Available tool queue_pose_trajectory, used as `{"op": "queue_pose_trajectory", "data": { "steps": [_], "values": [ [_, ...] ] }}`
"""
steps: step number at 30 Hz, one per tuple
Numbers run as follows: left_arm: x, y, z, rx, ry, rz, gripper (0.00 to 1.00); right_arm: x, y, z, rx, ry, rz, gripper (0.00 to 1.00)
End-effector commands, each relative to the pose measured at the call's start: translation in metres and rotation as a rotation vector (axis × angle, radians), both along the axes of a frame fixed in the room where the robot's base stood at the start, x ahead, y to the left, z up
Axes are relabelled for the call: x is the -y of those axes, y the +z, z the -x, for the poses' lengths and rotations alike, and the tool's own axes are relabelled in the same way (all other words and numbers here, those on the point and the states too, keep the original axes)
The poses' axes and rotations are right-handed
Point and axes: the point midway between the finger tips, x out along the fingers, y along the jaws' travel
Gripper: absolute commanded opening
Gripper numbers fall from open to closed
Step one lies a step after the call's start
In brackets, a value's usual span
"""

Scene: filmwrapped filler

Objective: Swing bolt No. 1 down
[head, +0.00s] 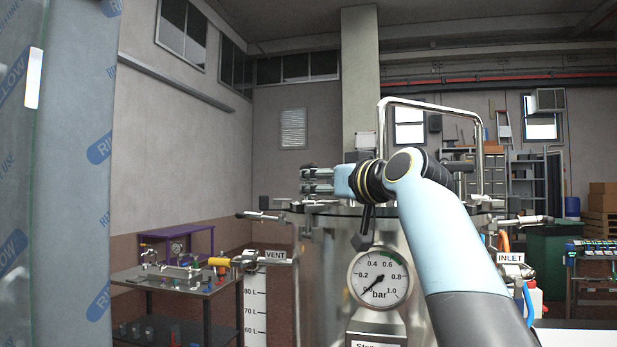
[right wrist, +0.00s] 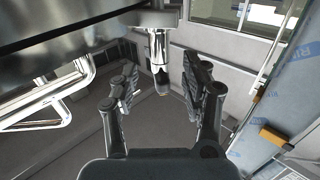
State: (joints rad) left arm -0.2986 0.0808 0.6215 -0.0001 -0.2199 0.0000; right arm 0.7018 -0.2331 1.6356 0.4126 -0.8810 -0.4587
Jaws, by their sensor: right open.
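The filler vessel (head: 335,260) stands in the middle of the head view, with a flat lid and a bent metal rail above it. A bolt-like metal fitting (head: 262,216) sticks out at the lid's left edge and another (head: 525,220) at its right edge. No number is legible on either. My right gripper (head: 318,182) is over the lid's left part in the head view. In the right wrist view it (right wrist: 160,88) is open, and a metal rod with a dark tip (right wrist: 158,50) shows between its fingers, with no visible grip on it. My left gripper is out of view.
A pressure gauge (head: 380,278) reading near zero is on the vessel's front. A film-wrapped panel (head: 75,180) stands at the left. A bench with small fittings (head: 170,285) is left of the vessel. VENT (head: 275,255) and INLET (head: 510,258) labels flank it.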

Motion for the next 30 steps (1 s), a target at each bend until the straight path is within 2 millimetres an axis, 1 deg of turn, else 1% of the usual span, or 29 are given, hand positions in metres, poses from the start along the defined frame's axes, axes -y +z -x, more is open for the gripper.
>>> {"op": "queue_pose_trajectory", "data": {
  "steps": [1, 3, 6, 9, 13, 20, 21, 30],
  "values": [
    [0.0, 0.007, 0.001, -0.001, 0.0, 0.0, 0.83, -0.005, 0.004, -0.009, -0.003, 0.002, -0.002, 0.47],
    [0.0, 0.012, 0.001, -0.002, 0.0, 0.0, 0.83, -0.011, 0.003, -0.02, -0.003, 0.002, -0.001, 0.47],
    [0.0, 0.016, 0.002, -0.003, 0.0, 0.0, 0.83, -0.016, 0.002, -0.032, -0.001, 0.001, 0.0, 0.47],
    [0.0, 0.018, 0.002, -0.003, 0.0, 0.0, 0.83, -0.02, 0.001, -0.04, -0.001, 0.0, 0.0, 0.47],
    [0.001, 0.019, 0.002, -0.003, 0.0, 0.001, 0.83, -0.023, 0.0, -0.046, -0.001, 0.0, 0.0, 0.47],
    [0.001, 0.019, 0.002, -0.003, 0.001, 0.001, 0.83, -0.023, -0.001, -0.046, 0.0, -0.001, -0.001, 0.47],
    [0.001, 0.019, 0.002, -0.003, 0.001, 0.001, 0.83, -0.023, -0.001, -0.046, 0.0, -0.001, -0.001, 0.45],
    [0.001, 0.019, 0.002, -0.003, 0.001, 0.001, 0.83, -0.023, -0.001, -0.046, -0.001, -0.001, 0.0, 0.06]
  ]
}}
